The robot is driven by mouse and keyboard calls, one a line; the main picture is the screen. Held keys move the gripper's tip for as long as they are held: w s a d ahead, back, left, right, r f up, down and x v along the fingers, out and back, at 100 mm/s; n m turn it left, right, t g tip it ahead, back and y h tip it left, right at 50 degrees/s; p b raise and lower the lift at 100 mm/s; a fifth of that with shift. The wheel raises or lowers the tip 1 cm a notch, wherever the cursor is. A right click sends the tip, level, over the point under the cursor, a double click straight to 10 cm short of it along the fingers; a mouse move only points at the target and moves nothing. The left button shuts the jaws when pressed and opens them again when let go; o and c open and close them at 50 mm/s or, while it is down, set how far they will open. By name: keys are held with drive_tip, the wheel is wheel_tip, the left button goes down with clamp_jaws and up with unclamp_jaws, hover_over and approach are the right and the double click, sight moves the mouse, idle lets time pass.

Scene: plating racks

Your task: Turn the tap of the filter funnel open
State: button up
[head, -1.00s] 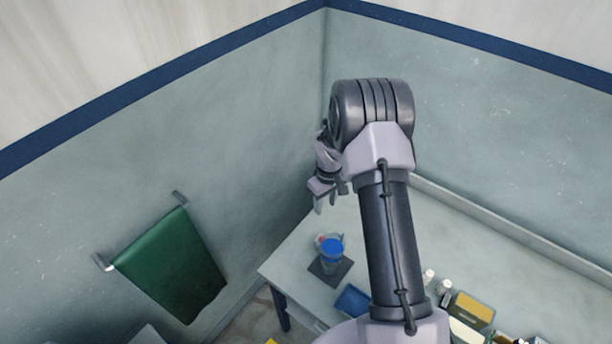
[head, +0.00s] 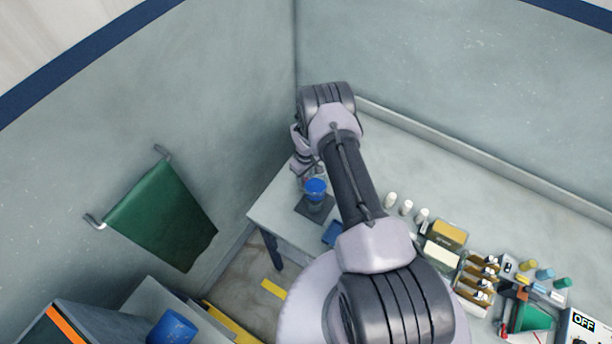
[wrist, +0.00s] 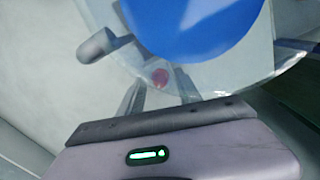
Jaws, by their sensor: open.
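The filter funnel (head: 315,191), with a blue top, stands on a dark square base (head: 313,210) near the left end of the table. In the wrist view the blue part (wrist: 190,22) and a clear wall around it (wrist: 235,68) fill the top. A small red round part (wrist: 160,77) shows between my fingers, and a grey stub (wrist: 97,45) sticks out at the left. I cannot tell surely which part is the tap. My gripper (wrist: 158,92) is open, with its fingers pointing at the funnel. In the head view it is close behind the funnel, partly hidden by my arm.
A blue tray (head: 333,233) lies just right of the base. White bottles (head: 406,207), boxes (head: 446,234) and a rack of vials (head: 479,272) stand further right. A green towel (head: 165,218) hangs on the left wall. The table behind the bottles is clear.

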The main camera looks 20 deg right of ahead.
drive_tip(key=shift+c, duration=0.2)
clamp_jaws()
